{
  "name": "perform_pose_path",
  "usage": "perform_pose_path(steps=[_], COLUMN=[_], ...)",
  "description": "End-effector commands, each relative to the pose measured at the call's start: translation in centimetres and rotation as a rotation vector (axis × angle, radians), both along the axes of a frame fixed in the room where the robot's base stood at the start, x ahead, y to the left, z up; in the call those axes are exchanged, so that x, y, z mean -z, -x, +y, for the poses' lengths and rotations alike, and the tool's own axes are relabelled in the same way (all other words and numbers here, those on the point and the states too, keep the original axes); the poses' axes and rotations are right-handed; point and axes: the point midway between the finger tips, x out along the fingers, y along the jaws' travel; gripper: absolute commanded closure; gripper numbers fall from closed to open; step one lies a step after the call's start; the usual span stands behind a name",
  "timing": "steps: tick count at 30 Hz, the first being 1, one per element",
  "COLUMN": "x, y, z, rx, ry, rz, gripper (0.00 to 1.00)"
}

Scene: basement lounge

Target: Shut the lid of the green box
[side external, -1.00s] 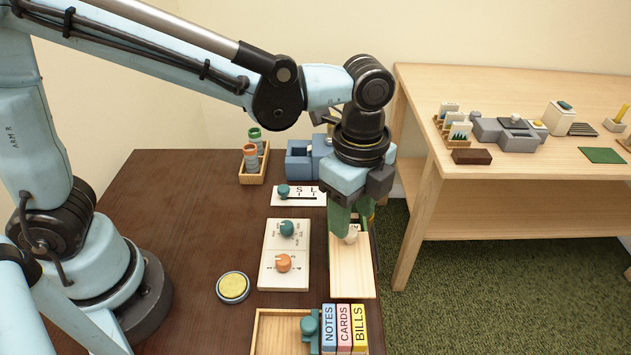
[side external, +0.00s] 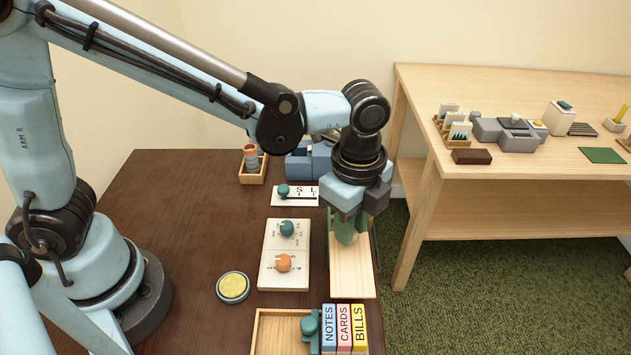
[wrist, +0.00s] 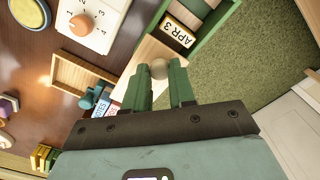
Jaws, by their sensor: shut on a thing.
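The green box (wrist: 213,27) shows in the wrist view as green walls with a card reading APR 3 (wrist: 178,32) and a tan section inside. In the side view my gripper hides most of the box. My gripper (side external: 347,241) points down over the far end of a pale wooden board (side external: 351,272) and is shut on the knob. The fingers hide the knob in the side view. I cannot tell how the lid sits on the box.
A white panel with a teal and an orange knob (side external: 284,255) lies left of the board. NOTES, CARDS and BILLS binders (side external: 343,328) stand at the front beside a wooden tray (side external: 272,315). A blue device (side external: 303,163) stands behind. A light wood table (side external: 500,190) is at right.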

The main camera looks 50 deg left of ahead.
Motion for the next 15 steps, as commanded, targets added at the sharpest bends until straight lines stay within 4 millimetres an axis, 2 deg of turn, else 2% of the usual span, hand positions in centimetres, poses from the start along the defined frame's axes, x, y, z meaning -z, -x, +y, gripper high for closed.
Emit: perform_pose_path(steps=[8,11,15], x=[0.0,0.0,0.0], y=[-0.2,-1.1,-3.3], z=[0.1,1.0,3.3], rx=[-0.001,-0.006,-0.008], ry=[0.000,-0.001,-0.002], rz=[0.000,0.000,0.000], gripper=[1.00,1.00,1.00])
